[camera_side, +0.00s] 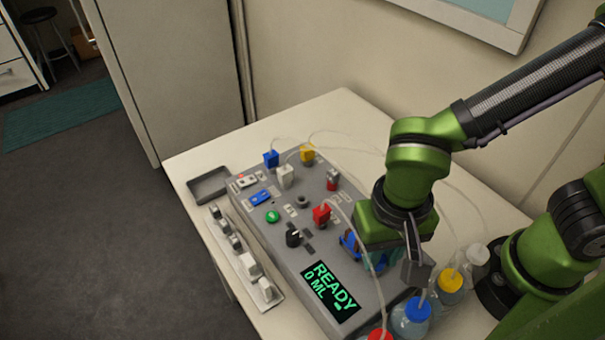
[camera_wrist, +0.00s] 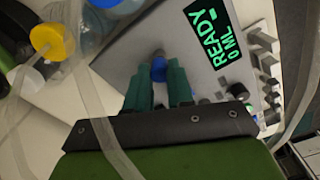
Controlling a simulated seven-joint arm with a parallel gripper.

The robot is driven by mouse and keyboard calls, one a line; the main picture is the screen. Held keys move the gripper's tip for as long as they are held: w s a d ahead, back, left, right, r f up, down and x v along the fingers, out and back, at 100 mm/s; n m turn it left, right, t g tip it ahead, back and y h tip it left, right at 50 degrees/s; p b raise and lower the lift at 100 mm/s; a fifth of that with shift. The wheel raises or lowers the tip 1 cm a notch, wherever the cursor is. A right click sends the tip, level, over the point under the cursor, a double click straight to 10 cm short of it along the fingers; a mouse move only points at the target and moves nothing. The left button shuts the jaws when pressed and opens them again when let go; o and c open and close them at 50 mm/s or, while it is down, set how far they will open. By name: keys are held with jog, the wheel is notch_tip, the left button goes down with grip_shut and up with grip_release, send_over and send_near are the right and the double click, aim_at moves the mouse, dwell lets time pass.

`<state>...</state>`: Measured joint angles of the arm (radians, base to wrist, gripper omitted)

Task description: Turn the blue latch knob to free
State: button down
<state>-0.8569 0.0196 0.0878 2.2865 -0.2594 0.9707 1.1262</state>
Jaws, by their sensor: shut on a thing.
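The blue latch knob (camera_wrist: 158,70) sits on the grey console between my two teal fingertips in the wrist view. My gripper (camera_wrist: 157,78) is shut on it, one finger on each side. In the side view my gripper (camera_side: 362,252) is low over the console's right part, beside the display. Blue parts (camera_side: 349,241) show beneath the gripper there, largely hidden by it. The knob's exact angle cannot be told.
The grey console (camera_side: 262,238) carries a READY 0 ML display (camera_side: 331,292), a black knob (camera_side: 293,237) and coloured plugs with thin tubes. Capped bottles (camera_side: 412,318) stand at the front right. A strip of fittings (camera_side: 247,265) and a grey tray (camera_side: 208,186) lie to the left.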

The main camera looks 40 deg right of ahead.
jog(key=n, duration=0.8)
jog(key=shift+n, duration=0.4)
jog(key=n, duration=0.4)
jog(key=shift+a+n, duration=0.1)
jog(key=shift+n, duration=2.4)
jog(key=c, duration=1)
grip_release()
jog(key=shift+r, duration=0.1)
